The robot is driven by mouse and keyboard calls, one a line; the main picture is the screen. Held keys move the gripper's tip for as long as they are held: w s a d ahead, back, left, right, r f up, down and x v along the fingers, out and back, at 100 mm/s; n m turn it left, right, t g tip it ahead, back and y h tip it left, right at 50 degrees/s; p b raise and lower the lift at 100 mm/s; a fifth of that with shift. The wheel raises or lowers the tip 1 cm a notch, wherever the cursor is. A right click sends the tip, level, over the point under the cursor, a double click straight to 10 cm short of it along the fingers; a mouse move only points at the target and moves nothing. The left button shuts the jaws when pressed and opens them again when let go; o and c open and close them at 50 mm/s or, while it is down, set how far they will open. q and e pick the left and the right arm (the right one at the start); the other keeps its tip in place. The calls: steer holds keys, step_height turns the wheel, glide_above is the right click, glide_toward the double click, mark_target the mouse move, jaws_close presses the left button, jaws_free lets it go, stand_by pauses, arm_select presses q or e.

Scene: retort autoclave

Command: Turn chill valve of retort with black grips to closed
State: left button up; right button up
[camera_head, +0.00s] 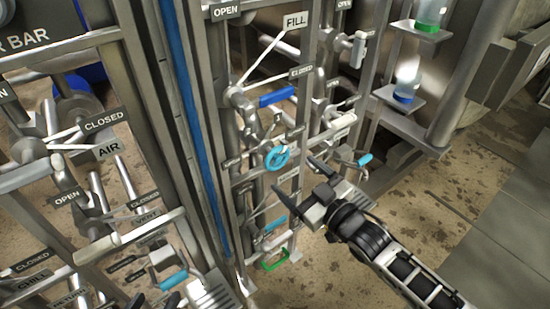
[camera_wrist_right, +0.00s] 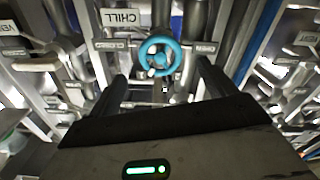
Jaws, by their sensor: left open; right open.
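A light-blue handwheel (camera_head: 278,158) stands on the pipework of the middle rack. In the right wrist view the handwheel (camera_wrist_right: 160,57) is ahead, between my finger lines, beside a CHILL sign (camera_wrist_right: 120,17). Small plates flank it; I cannot read its setting for certain. My right gripper (camera_head: 299,177) is open just in front of the wheel and apart from it; its fingers (camera_wrist_right: 163,82) hold nothing. My left gripper (camera_head: 154,300) is open at the bottom edge, partly cut off, near a light-blue handle (camera_head: 173,280). I see no black grips that identify the retort.
A blue lever (camera_head: 277,96) sits above the wheel under the FILL sign (camera_head: 295,21). A green handle (camera_head: 274,260) is below. A blue upright pipe (camera_head: 190,110) and the left rack's AIR sign (camera_head: 109,149) lie left. Open floor (camera_head: 420,195) is at right.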

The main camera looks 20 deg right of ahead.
mark_target(280, 161)
steer(key=b+x, duration=0.1)
steer(key=x, duration=0.7)
steer(key=shift+w+a+f, duration=0.1)
steer(key=shift+w+a, duration=0.05)
steer(key=shift+w, duration=0.2)
steer(key=c, duration=1)
